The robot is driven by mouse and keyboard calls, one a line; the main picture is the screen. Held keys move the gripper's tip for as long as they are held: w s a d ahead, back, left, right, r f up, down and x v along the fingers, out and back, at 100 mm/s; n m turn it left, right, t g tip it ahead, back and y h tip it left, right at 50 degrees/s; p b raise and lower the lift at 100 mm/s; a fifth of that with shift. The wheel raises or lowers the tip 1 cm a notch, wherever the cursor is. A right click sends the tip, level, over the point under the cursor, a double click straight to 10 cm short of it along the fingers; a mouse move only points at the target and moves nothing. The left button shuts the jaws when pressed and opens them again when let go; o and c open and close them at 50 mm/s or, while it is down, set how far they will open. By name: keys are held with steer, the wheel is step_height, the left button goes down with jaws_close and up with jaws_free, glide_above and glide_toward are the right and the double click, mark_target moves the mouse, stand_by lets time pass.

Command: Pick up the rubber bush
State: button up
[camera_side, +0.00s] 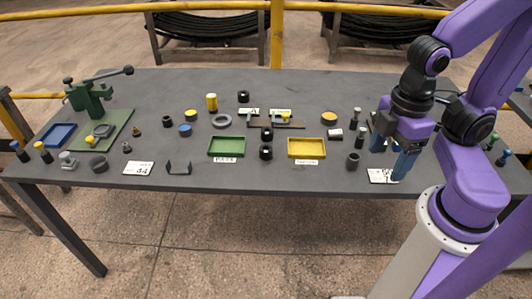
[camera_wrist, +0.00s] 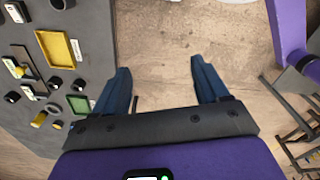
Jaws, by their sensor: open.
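My gripper (camera_side: 391,157) hangs over the right front part of the table with its blue fingers apart and nothing between them. In the wrist view my gripper (camera_wrist: 160,82) is also open and empty, with bare floor behind the fingers. Several small dark cylinders could be the rubber bush, and I cannot tell which one is. One hollow black cylinder (camera_side: 353,160) stands just left of my gripper. Another short black cylinder (camera_side: 167,121) stands left of the middle, and a black one (camera_side: 243,97) stands at the back. A wide dark ring (camera_side: 99,164) lies at the front left.
A green tray (camera_side: 226,157) and a yellow tray (camera_side: 306,158) lie mid-table, with labels. Two black pieces (camera_side: 266,152) stand between them. A green press (camera_side: 88,97) and a blue tray (camera_side: 58,146) are at the left. The back of the table (camera_side: 330,85) is clear.

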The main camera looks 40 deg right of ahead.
steer(key=w+a+f+n+t+h, duration=0.1)
steer(key=w+a+f+n+h, duration=0.25)
steer(key=w, duration=0.55)
steer(key=w+a+f+n+h, duration=0.1)
steer(key=w+a+f+h, duration=0.25)
steer(key=w+a, duration=0.4)
steer(key=w+a+f+n+t+h, duration=0.1)
steer(key=w+a+f+n+h, duration=0.2)
steer(key=w, duration=0.7)
steer(key=t+h, duration=0.1)
steer(key=h, duration=0.3)
glide_toward(262, 153)
steer(key=shift+n, duration=0.45)
steer(key=x, duration=0.5)
steer(key=shift+s+d+f, duration=0.1)
steer(key=shift+s+f, duration=0.15)
steer(key=shift+s, duration=0.1)
steer(key=shift+y, duration=0.3)
steer(key=shift+w+x, duration=0.15)
steer(key=shift+x, duration=1.15)
steer(key=shift+w+x, duration=0.1)
steer(key=shift+x, duration=1.2)
steer(key=shift+r, duration=0.2)
steer(key=c, duration=1.2)
steer(key=shift+r, duration=0.15)
